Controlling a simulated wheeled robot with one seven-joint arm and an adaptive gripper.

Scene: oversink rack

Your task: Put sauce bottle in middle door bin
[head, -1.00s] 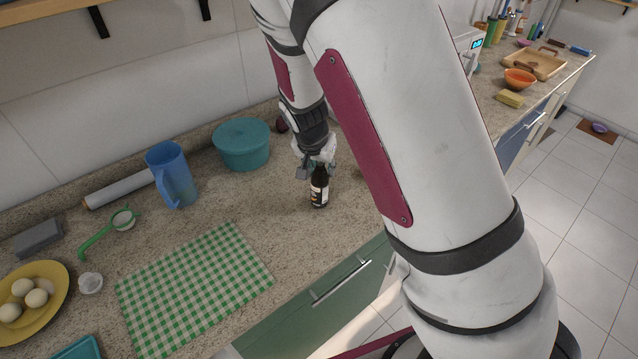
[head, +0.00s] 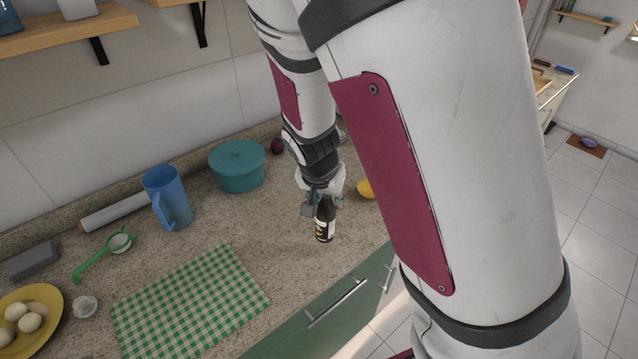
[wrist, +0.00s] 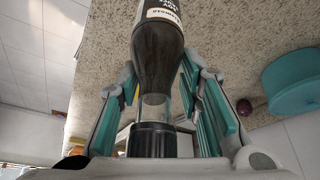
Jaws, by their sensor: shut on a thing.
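The sauce bottle (head: 325,222) is dark with a pale label and a black cap. My gripper (head: 323,196) is shut on its neck and upper part, from above. In the head view the bottle hangs slightly tilted over the counter near its front edge. In the wrist view the bottle (wrist: 158,58) sits between the teal-padded fingers of my gripper (wrist: 165,105), cap toward the palm. Whether its base touches the counter is hard to tell. The middle door bin is not in view.
On the counter (head: 215,228) stand a blue jug (head: 170,197), a teal lidded pot (head: 237,167), a green checked cloth (head: 190,305) and a yellow plate of eggs (head: 45,300). A yellow fruit (head: 366,189) lies right of my gripper. Wall shelves (head: 70,33) hang above.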

